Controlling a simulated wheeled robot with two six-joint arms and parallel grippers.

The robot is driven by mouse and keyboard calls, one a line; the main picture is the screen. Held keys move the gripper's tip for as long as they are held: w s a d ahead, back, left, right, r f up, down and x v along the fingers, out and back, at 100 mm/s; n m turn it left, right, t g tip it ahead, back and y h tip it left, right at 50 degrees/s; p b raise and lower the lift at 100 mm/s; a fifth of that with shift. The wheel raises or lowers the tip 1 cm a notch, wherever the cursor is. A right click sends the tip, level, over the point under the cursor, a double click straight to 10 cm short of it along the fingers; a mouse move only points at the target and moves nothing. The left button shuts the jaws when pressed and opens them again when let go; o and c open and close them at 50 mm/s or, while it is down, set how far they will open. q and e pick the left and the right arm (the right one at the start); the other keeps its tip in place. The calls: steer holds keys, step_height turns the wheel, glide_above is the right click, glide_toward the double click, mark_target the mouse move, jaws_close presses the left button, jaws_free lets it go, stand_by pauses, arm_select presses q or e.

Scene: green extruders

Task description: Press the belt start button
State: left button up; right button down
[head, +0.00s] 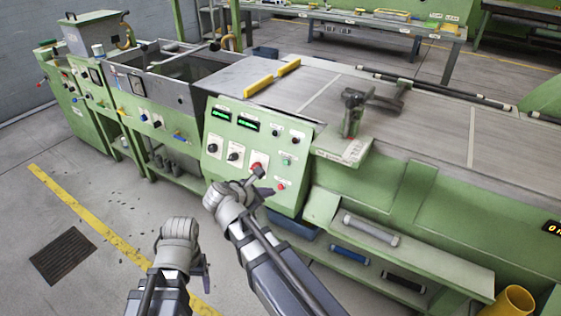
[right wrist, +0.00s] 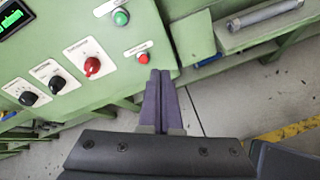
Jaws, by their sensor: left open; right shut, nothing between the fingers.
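The green control panel (head: 225,140) faces me in the head view. It carries a green button (head: 285,162), a red button (head: 281,186) below it and a red rotary knob (head: 256,167). The labels are too small to read, so I cannot confirm the start button's name. In the right wrist view the green button (right wrist: 121,17) is at the top and the red button (right wrist: 143,58) lies just above the fingertips. My right gripper (right wrist: 160,73) is shut and empty in front of the panel's lower part; contact is unclear. My left gripper (head: 206,274) is open, low and left, partly hidden.
Two black knobs (head: 235,152) and green displays (head: 247,124) are on the panel. A wide grey belt (head: 420,115) runs behind it to the right. A shelf with a grey roller (head: 371,230) is at lower right.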

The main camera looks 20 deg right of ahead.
steer(key=w+a+r+n+t+h, duration=0.1)
steer(key=w+a+r+n+t, duration=0.1)
steer(key=n, duration=0.4)
step_height(320, 180, up, 3)
steer(key=shift+w+f+h, duration=0.1)
steer(key=shift+w+h, duration=0.2)
steer(key=shift+w, duration=0.2)
arm_select(q)
steer(key=shift+d+f, duration=0.1)
arm_select(e)
steer(key=shift+d+f, duration=0.1)
